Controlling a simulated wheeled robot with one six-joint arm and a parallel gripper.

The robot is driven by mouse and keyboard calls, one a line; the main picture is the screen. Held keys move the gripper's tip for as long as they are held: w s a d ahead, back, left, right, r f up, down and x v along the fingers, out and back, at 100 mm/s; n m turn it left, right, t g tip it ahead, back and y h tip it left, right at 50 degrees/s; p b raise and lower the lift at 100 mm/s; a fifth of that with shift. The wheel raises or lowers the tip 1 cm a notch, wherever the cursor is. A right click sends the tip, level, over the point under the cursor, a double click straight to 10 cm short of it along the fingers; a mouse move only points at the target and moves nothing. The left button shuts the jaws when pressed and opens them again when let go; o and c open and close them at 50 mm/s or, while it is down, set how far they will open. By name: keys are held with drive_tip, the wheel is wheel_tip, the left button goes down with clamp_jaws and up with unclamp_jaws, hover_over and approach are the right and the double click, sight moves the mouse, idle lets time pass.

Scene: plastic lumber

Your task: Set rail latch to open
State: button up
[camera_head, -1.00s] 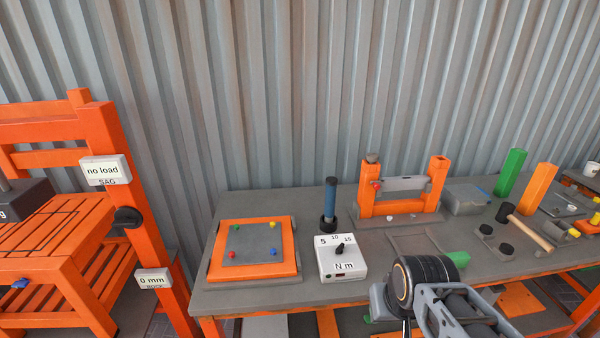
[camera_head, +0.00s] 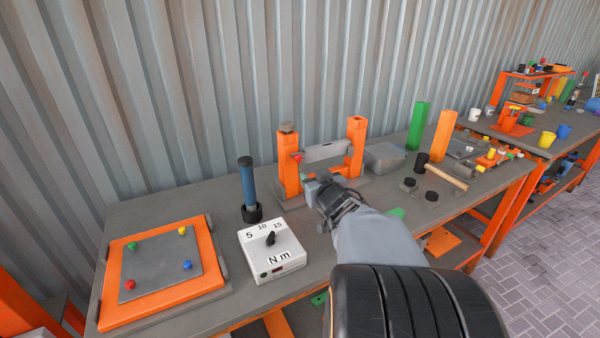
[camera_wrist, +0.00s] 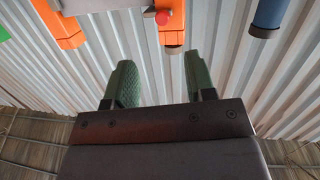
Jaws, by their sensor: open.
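An orange two-post frame (camera_head: 288,168) stands at the back of the grey bench. A grey bar (camera_head: 326,151) spans its posts, with a red knob (camera_head: 297,157) at the left end; I take this bar to be the rail latch, though no label shows. My gripper (camera_head: 318,190) is in front of the frame, low between the posts; my arm hides part of the base. In the wrist view, the two green fingers of my gripper (camera_wrist: 160,80) are apart with nothing between them. The red knob (camera_wrist: 162,17) and orange post (camera_wrist: 171,35) are beyond the fingertips, not touched.
A blue-handled tool (camera_head: 248,187) stands upright left of the frame, behind a white N m dial box (camera_head: 271,250). An orange-edged board (camera_head: 116,300) lies at far left. A grey box (camera_head: 385,158), green block (camera_head: 418,125) and orange block (camera_head: 442,135) stand to the right.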

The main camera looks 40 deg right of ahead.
sight(299, 160)
drive_tip(key=w+d+y, duration=0.1)
drive_tip(key=w, duration=0.3)
drive_tip(key=w+d+f+n+t+b, duration=0.1)
drive_tip(key=w, duration=0.3)
drive_tip(key=w+d+t+y, duration=0.1)
drive_tip(key=w, duration=0.3)
drive_tip(key=shift+d+f+y+b, duration=0.15)
drive_tip(key=shift+d+y+b, duration=0.15)
drive_tip(key=shift+d+b, duration=0.05)
drive_tip(key=shift+c, duration=0.3)
clamp_jaws()
